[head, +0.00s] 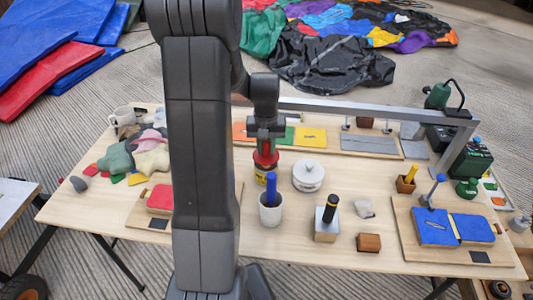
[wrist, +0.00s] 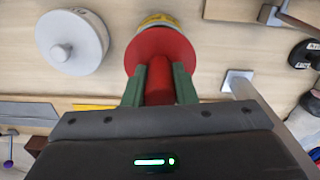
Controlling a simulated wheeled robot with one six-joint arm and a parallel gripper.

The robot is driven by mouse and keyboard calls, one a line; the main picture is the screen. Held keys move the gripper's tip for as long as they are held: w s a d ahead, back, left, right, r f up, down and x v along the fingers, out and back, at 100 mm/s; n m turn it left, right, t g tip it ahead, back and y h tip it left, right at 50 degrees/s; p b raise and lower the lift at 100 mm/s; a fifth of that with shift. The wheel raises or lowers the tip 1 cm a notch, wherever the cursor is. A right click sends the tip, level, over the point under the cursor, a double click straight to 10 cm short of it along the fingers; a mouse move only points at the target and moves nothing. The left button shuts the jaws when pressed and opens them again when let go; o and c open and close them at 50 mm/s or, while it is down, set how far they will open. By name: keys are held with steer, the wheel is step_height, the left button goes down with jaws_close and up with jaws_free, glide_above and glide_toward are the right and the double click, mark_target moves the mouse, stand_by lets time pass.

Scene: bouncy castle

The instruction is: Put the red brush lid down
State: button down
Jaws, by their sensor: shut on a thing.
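The red brush lid (head: 266,160) is in my gripper (head: 265,143) near the middle of the table. In the wrist view the green fingers of my gripper (wrist: 159,84) are shut on the upright red knob of the lid (wrist: 160,47), one on each side. A yellow-labelled tin (head: 266,176) is directly below the lid; its edge shows past the lid in the wrist view (wrist: 158,19). The lid hides the tin's top, so I cannot tell whether the lid touches it. Any brush under the lid is hidden.
A white lidded pot (head: 308,176) stands close on the right, and a white cup with a blue handle (head: 270,208) stands in front. A black-and-yellow-handled tool in a metal block (head: 327,218) and a wooden block (head: 369,243) are further right. A grey metal frame (head: 370,112) spans behind. Bare table (head: 290,250) lies in front.

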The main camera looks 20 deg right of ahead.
mark_target(266, 155)
steer(key=shift+f, duration=1.55)
steer(key=c, duration=1.2)
jaws_free()
step_height(266, 155, up, 12)
steer(key=shift+s+r, duration=0.1)
steer(key=shift+r, duration=0.05)
step_height(266, 155, down, 13)
steer(key=shift+r, duration=2.3)
